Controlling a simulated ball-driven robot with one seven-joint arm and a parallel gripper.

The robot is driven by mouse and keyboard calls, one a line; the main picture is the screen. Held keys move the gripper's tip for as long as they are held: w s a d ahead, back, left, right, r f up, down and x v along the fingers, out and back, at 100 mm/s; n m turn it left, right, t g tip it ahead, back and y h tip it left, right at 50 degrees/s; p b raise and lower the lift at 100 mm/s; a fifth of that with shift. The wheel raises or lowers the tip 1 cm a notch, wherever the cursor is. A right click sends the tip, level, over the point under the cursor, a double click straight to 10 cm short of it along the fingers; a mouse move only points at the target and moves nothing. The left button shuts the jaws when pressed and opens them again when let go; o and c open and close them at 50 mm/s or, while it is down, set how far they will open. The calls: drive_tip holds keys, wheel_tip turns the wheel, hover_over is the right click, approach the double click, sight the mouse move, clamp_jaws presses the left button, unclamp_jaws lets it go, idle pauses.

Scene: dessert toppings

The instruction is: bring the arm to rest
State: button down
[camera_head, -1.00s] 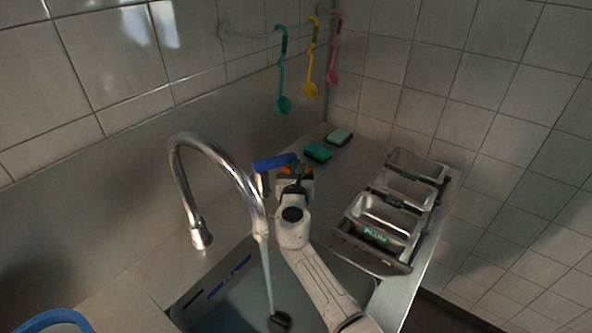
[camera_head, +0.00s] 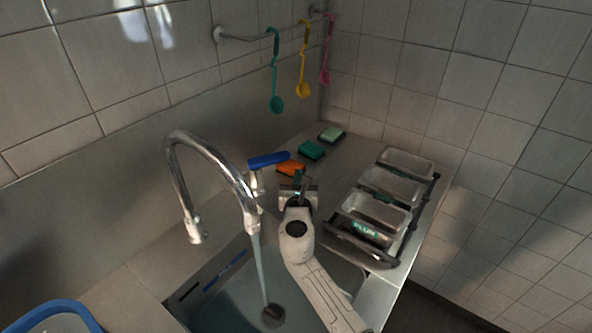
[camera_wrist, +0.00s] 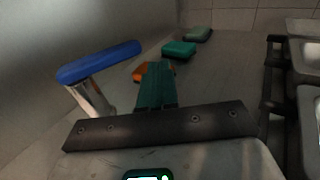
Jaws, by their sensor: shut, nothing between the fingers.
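My gripper (camera_head: 298,178) is in the head view above the counter just right of the tap, between the blue tap lever (camera_head: 268,160) and the rack of metal trays. In the wrist view, its teal fingers (camera_wrist: 157,72) are together with nothing between them. An orange sponge (camera_head: 290,168) lies just beyond the fingers; it also shows partly hidden behind them in the wrist view (camera_wrist: 139,72). The fingers look apart from the lever and the rack.
Water runs from the curved metal tap (camera_head: 212,145) into the sink (camera_head: 228,302). A green sponge (camera_head: 311,150) and a pale green sponge (camera_head: 332,134) lie behind. The tray rack (camera_head: 405,240) stands right. Green (camera_head: 275,102), yellow (camera_head: 303,88) and pink (camera_head: 325,76) ladles hang from a rail.

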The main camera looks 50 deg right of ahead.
drive_tip(key=s+a+p, duration=0.1)
drive_tip(key=s+a, duration=0.2)
drive_tip(key=s, duration=0.4)
drive_tip(key=shift+s+a+r+p, duration=0.15)
drive_tip(key=shift+r+p, duration=0.1)
drive_tip(key=shift+p, duration=0.05)
